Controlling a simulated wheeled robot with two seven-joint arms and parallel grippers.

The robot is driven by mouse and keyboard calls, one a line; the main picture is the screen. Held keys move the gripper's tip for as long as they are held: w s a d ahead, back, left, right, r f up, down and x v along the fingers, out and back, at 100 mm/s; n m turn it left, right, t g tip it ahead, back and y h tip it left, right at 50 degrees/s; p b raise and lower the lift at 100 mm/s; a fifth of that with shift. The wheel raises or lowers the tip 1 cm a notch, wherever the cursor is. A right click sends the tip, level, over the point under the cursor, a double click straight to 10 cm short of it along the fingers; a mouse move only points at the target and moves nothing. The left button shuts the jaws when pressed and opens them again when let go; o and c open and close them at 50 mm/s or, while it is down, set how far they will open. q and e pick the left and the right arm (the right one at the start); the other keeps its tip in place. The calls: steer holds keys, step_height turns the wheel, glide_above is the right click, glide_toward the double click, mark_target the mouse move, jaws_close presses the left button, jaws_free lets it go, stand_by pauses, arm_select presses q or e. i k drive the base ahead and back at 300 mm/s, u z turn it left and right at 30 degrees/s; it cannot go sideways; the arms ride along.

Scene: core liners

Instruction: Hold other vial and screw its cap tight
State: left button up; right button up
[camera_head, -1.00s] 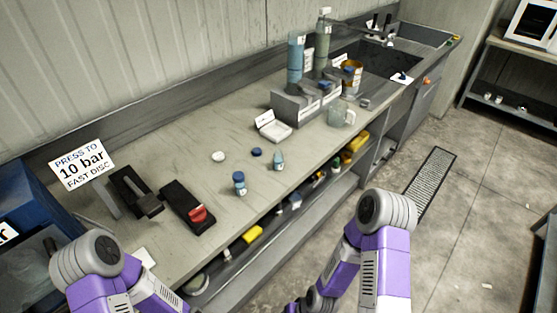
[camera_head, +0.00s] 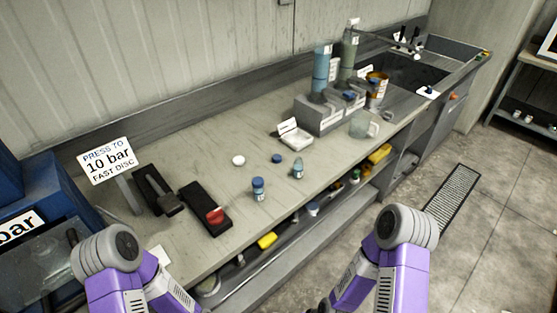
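One small vial (camera_head: 258,189) with a blue cap stands upright near the front middle of the bench. Another small vial (camera_head: 298,168) stands to its right and looks blue-grey with a narrower top. A loose blue cap (camera_head: 277,158) lies on the bench just behind the two vials. My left arm comes in at the lower left and my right arm at the lower centre-right. Both grippers are outside the picture, so whether they hold anything is hidden.
A white round piece (camera_head: 238,160) lies behind the vials. A black tool with a red knob (camera_head: 215,216) is to the left. A grey block (camera_head: 322,115) with tall bottles and a glass mug (camera_head: 363,125) stand right. A blue press (camera_head: 45,215) fills the left edge.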

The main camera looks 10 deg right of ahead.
mark_target(298, 164)
steer(key=z, duration=1.8)
steer(key=i, duration=2.1)
steer(key=u, duration=4.05)
